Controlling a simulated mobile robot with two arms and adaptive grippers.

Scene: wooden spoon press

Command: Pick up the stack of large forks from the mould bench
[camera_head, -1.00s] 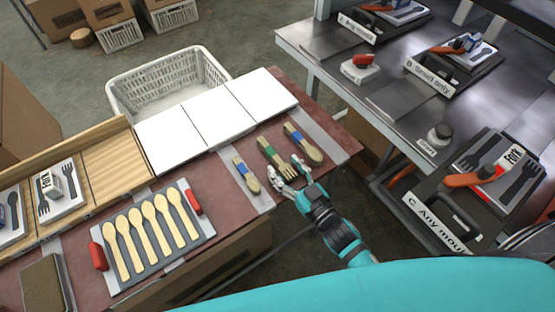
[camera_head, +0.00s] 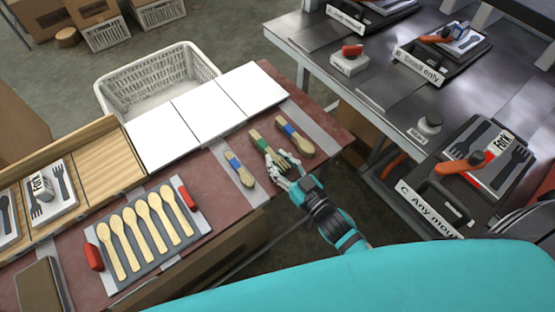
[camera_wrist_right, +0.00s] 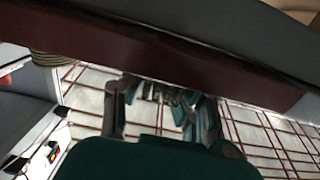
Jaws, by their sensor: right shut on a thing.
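The stack of large forks (camera_head: 263,147), pale wood with a green band, lies between two spoon stacks on the reddish bench (camera_head: 219,212). Its tines point towards the near edge. My right gripper (camera_head: 281,165) is shut on the tine end, with its fingers on either side. The fingers partly hide the tines. In the right wrist view the fork tines (camera_wrist_right: 160,93) show between my two fingers, below the dark red bench edge. My left gripper is not in view.
Blue-banded spoon stacks lie close on the left (camera_head: 239,169) and right (camera_head: 295,136) of the forks. A grey tray of spoons (camera_head: 200,223) with red handles, white panels (camera_head: 203,117) and a white basket (camera_head: 207,67) are further left. A metal table (camera_head: 372,141) stands right.

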